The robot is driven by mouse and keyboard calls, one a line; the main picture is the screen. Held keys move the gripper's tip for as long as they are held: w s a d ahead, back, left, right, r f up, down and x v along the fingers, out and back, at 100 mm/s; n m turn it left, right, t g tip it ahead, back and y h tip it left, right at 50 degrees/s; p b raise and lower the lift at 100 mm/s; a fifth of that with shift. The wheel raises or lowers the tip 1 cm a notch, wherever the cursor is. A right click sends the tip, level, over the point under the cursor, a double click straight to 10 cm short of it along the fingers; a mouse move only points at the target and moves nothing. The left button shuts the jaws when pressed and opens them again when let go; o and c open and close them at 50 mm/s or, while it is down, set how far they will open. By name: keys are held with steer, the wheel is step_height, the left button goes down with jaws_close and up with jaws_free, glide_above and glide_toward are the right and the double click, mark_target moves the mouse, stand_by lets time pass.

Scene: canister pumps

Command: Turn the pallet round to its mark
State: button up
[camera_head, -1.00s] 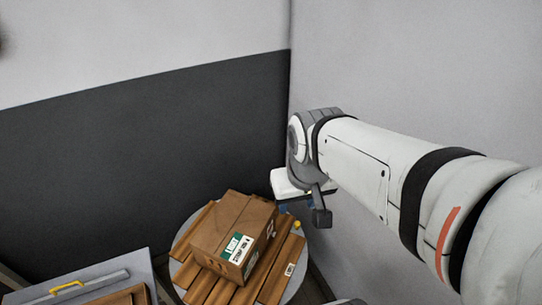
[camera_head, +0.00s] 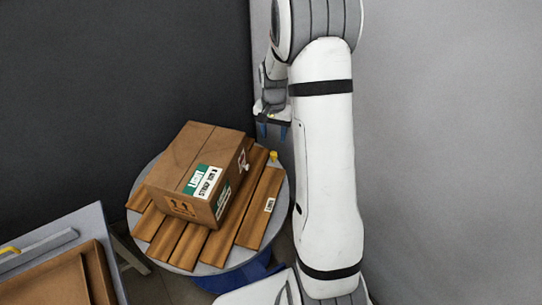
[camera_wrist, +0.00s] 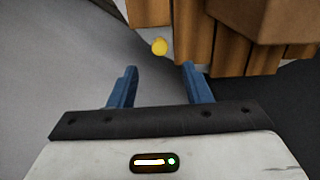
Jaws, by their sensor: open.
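The wooden pallet (camera_head: 231,236) lies on a round grey turntable (camera_head: 283,205) with a blue base, its slats running at a slant. A brown cardboard box (camera_head: 193,155) with a green and white label stands on the pallet. A small yellow knob (camera_head: 274,156) shows at the pallet's far right edge; it also shows in the wrist view (camera_wrist: 159,47), just beyond my fingertips. My gripper (camera_head: 273,132) points down beside that edge. Its blue fingers (camera_wrist: 158,75) are apart with nothing between them. The pallet slats (camera_wrist: 190,40) are ahead of them. I cannot make out the mark.
A grey-topped bench (camera_head: 60,238) with a brown tray (camera_head: 62,282) and a yellow handle (camera_head: 9,250) stands at the lower left. Dark wall (camera_head: 110,70) is behind and a light wall (camera_head: 450,120) is to the right, close to my arm.

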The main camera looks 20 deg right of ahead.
mark_target(274, 153)
steer(key=shift+w+d+f, duration=0.1)
steer(key=shift+d+f, duration=0.05)
steer(key=shift+f, duration=0.55)
step_height(274, 153, down, 7)
steer(key=shift+f+b, duration=0.1)
steer(key=shift+b, duration=0.85)
steer(key=shift+c, duration=0.5)
jaws_close()
